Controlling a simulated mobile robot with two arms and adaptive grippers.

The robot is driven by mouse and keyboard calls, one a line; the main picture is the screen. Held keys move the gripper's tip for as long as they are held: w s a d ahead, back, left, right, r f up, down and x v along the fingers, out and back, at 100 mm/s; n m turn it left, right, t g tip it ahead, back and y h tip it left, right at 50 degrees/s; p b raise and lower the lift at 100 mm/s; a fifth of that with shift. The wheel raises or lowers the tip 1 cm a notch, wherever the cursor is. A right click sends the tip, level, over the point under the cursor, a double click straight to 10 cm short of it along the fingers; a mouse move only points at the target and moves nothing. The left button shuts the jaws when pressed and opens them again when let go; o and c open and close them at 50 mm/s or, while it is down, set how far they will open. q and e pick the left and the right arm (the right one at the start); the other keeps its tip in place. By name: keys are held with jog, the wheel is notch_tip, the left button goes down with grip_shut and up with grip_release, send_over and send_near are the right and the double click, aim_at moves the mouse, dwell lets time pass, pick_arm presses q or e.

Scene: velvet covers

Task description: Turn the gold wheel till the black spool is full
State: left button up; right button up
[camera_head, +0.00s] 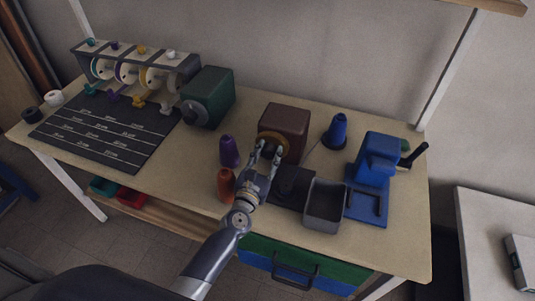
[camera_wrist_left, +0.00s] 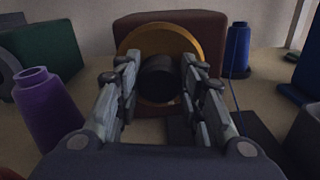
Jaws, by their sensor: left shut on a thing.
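The gold wheel (camera_head: 273,136) is on the front of a brown box (camera_head: 287,117) near the middle of the table. In the left wrist view the gold wheel (camera_wrist_left: 160,33) faces me, with a black cylinder (camera_wrist_left: 159,78) at its middle. I cannot tell whether this cylinder is the black spool or how much thread is on it. My left gripper (camera_head: 268,151) is shut on the wheel, its fingers either side of the black cylinder. A blue thread cone (camera_head: 337,130) stands right of the box, with thread running from it. My right gripper is not in view.
Purple (camera_head: 229,151) and orange (camera_head: 226,184) cones stand close left of my gripper. A grey bin (camera_head: 324,204) and a blue device (camera_head: 373,168) stand to the right. A green box (camera_head: 209,96) and a spool rack (camera_head: 137,65) are farther left, behind a black mat (camera_head: 104,130).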

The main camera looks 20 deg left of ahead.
pick_arm(q)
jog(key=m, duration=0.4)
jog(key=m+p, duration=0.1)
jog(key=m, duration=0.3)
jog(key=shift+d, duration=0.1)
jog(key=m, duration=0.3)
jog(key=shift+m+p, duration=0.3)
jog(key=shift+m, duration=0.1)
jog(key=m, duration=0.3)
jog(key=shift+f+m+p, duration=0.1)
jog(key=shift+m+p, duration=0.2)
jog(key=shift+p, duration=0.05)
jog(key=m+p, duration=0.1)
jog(key=m, duration=0.2)
jog(key=shift+m, duration=0.3)
jog(key=m, duration=0.3)
jog(key=shift+f+m+p, duration=0.1)
jog(key=shift+m+p, duration=0.2)
jog(key=shift+p, duration=0.1)
jog(key=m+p, duration=0.1)
jog(key=m, duration=0.5)
jog(key=shift+f, duration=0.15)
